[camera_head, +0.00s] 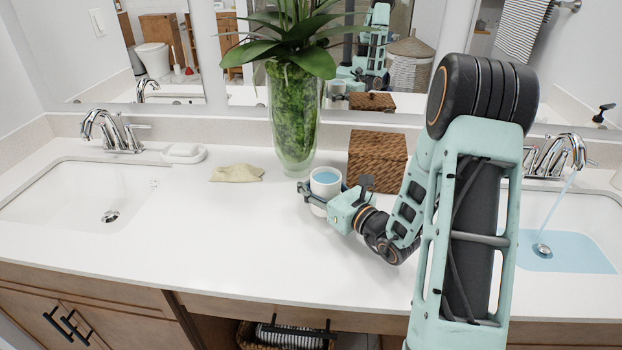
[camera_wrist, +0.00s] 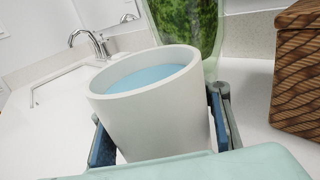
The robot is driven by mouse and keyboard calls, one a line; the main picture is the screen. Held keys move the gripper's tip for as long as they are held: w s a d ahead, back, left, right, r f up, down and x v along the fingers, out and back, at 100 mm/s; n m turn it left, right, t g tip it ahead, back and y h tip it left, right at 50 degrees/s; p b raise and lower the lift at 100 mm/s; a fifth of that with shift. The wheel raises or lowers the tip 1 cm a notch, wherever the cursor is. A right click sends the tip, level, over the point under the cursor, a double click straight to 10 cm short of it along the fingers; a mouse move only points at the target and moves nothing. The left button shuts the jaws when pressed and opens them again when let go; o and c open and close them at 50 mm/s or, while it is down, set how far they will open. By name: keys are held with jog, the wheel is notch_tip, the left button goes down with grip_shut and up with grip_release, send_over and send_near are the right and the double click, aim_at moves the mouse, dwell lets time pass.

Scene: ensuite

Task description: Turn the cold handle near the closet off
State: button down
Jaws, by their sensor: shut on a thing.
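The right faucet (camera_head: 560,152) stands behind the right sink (camera_head: 565,255). Water streams from its spout and a pool of water lies in the basin. Its handles are partly hidden by my arm, and I cannot tell which is the cold one. My gripper (camera_head: 322,192) is at the middle of the counter, well left of that faucet. It is shut on a white cup (camera_head: 325,181) filled with blue water. In the wrist view the cup (camera_wrist: 150,110) stands upright between the fingers.
A glass vase (camera_head: 294,120) with a green plant stands behind the cup. A brown woven box (camera_head: 377,158) is right of it. A beige cloth (camera_head: 237,173) and a white soap dish (camera_head: 184,153) lie left. The left faucet (camera_head: 110,130) is dry. The front-middle counter is clear.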

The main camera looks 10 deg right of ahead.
aim_at(325, 192)
jog(key=shift+f, duration=0.75)
jog(key=shift+f+b, duration=0.2)
jog(key=shift+b, duration=0.25)
jog(key=c, duration=1)
grip_release()
jog(key=shift+o, duration=0.2)
jog(key=shift+r, duration=0.15)
jog(key=shift+s+d, duration=0.15)
jog(key=shift+s, duration=0.05)
jog(key=v, duration=1.1)
jog(key=shift+s+d, duration=0.1)
jog(key=shift+s, duration=0.2)
jog(key=shift+c, duration=0.3)
